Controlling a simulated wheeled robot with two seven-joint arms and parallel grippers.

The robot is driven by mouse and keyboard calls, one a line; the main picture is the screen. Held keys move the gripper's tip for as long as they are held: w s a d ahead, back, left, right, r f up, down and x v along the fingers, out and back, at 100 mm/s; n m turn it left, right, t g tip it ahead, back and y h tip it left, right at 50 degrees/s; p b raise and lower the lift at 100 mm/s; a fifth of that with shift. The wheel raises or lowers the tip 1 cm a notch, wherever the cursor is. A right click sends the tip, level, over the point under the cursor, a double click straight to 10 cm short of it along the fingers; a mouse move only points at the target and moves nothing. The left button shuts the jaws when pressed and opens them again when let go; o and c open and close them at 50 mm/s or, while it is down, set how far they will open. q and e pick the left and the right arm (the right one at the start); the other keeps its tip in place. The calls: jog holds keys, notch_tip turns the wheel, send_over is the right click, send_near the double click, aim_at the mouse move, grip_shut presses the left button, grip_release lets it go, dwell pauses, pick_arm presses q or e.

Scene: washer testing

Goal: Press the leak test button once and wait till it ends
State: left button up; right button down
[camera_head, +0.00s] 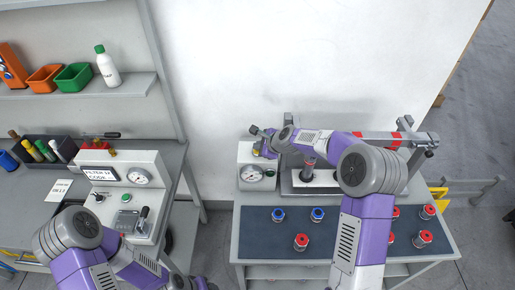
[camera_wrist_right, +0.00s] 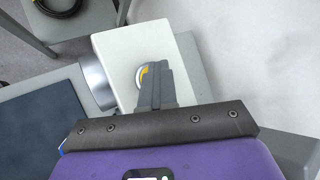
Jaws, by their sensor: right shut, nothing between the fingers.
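A white box with a round gauge (camera_head: 251,173) stands at the back left of the right-hand bench. A round yellow button in a pale ring (camera_wrist_right: 141,76) is on its top face in the right wrist view, partly hidden by my fingers. My right gripper (camera_head: 261,146) is over the top of this box, shut and empty. In the right wrist view its closed fingertips (camera_wrist_right: 154,68) overlap the button's right side. I cannot tell whether they touch it or press it down. My left arm comes in at the lower left; its gripper does not show.
A dark mat (camera_head: 262,243) on the right-hand bench holds several red and blue fittings. A grey fixture with red parts (camera_head: 396,140) stands behind. At left are another white gauge panel (camera_head: 139,177) and a shelf with orange and green bins (camera_head: 73,77).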

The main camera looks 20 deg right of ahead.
jog(key=shift+s+f, duration=0.1)
notch_tip(320, 180, up, 6)
jog(key=p, duration=0.5)
jog(key=shift+r, duration=0.2)
jog(key=shift+f, duration=0.1)
